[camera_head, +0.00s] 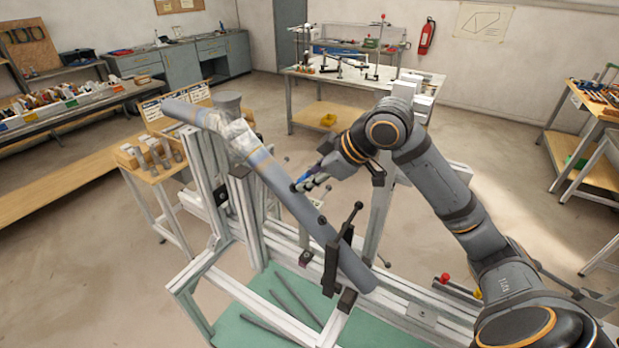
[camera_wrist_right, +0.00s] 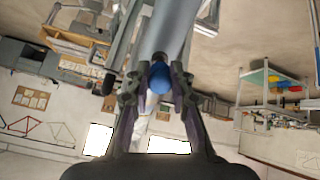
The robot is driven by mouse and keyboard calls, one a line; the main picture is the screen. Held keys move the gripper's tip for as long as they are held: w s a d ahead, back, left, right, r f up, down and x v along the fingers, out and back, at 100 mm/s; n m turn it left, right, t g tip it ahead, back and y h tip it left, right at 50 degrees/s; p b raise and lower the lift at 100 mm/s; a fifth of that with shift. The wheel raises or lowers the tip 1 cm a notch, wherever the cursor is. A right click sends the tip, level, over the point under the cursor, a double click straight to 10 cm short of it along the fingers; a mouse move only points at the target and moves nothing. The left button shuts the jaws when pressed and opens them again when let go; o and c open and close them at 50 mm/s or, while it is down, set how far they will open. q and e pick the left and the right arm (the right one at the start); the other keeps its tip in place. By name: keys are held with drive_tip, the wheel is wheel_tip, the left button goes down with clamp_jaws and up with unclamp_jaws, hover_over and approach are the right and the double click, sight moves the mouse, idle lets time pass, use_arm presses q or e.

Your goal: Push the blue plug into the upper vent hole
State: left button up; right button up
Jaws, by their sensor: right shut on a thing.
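A long grey-blue tube (camera_head: 290,200) lies slanted in the frame jig, its upper end to the left. My right gripper (camera_head: 299,184) is at the tube's upper right side, about halfway along. It is shut on the blue plug (camera_head: 306,177). In the right wrist view the blue plug (camera_wrist_right: 160,78) sits between the two fingers (camera_wrist_right: 158,72), with the tube (camera_wrist_right: 172,28) just beyond it. The plug's front end is at or very near the tube wall; the upper vent hole is hidden there. A dark round spot (camera_head: 322,219) shows lower on the tube. My left gripper is not in view.
A black clamp (camera_head: 331,262) grips the tube's lower part. Aluminium posts (camera_head: 245,215) of the jig stand below the tube. Loose rods (camera_head: 292,300) lie on the green base (camera_head: 258,335). A small wooden-topped table (camera_head: 150,172) stands to the left.

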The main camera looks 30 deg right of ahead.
drive_tip(key=shift+p+x, duration=1.1)
drive_tip(key=shift+x, duration=0.2)
drive_tip(key=o, duration=0.9)
wheel_tip(320, 180, up, 10)
